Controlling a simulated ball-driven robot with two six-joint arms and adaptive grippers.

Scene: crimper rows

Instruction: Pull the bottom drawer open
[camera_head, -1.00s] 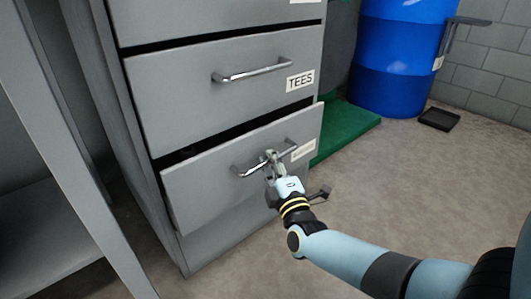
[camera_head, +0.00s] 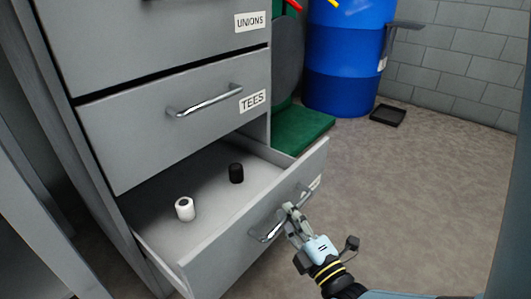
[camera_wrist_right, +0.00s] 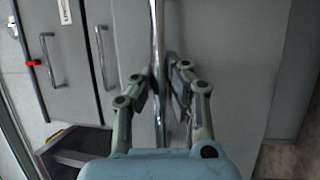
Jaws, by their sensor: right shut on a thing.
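The bottom drawer (camera_head: 235,250) of the grey cabinet is pulled well out, and its inside shows. A white roll-like piece (camera_head: 185,209) and a black cylindrical piece (camera_head: 236,173) stand in it. My right gripper (camera_head: 291,211) is shut on the drawer's metal bar handle (camera_head: 266,237) at the front. In the right wrist view the handle (camera_wrist_right: 157,45) runs between the two fingers of my right gripper (camera_wrist_right: 161,75). My left gripper is not in view.
Above is the shut drawer labelled TEES (camera_head: 180,135), and above it one labelled UNIONS (camera_head: 150,45). A blue barrel (camera_head: 345,60), a green platform (camera_head: 303,128) and a black tray (camera_head: 388,115) stand behind. The floor (camera_head: 410,190) to the right is clear.

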